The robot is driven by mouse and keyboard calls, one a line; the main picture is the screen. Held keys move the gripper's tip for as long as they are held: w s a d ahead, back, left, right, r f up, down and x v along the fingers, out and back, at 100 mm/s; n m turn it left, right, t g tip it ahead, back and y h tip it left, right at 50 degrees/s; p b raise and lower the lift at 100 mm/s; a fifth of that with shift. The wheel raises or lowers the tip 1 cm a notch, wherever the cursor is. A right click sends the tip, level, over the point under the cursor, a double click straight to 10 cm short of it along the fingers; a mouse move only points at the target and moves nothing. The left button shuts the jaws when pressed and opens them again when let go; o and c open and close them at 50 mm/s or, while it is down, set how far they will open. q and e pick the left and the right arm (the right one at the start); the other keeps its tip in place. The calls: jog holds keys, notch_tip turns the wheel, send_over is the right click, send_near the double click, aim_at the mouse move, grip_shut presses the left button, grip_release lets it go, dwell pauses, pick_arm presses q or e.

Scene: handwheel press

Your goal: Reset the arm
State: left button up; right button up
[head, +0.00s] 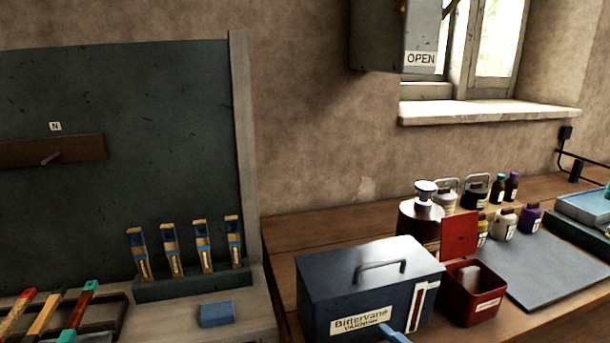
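Neither of my grippers can be made out in the head view, and no arm of mine is clearly visible. A small light-blue piece (393,334) pokes up at the bottom edge in front of the dark blue metal box (345,285); I cannot tell what it belongs to. The box has a handle on top and a label on its front. No handwheel press is recognisable here.
A dark board (150,110) stands at left, with a rack (190,286) of several upright tools below. A blue block (216,314) lies nearby. Right of the box are a red container (472,306), several bottles (504,222) and a mostly clear grey mat (545,270).

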jog(key=s+d+f+m+g+h, duration=0.2)
jog(key=s+d+f+m+h, duration=0.3)
jog(key=s+f+m, duration=0.25)
jog(key=s+d+f+m+g+h, duration=0.3)
jog(key=s+d+f+m+h, duration=0.15)
jog(key=s+f+m, duration=0.35)
jog(key=w+a+m+t, duration=0.1)
jog(key=w+a+m, duration=0.1)
jog(key=a, duration=0.5)
jog(key=shift+a+m+p, duration=0.2)
jog(key=shift+m+p, duration=0.1)
jog(key=shift+m, duration=0.35)
jog(key=shift+r+y, duration=0.1)
jog(key=shift+y, duration=0.15)
jog(key=shift+c, duration=0.3)
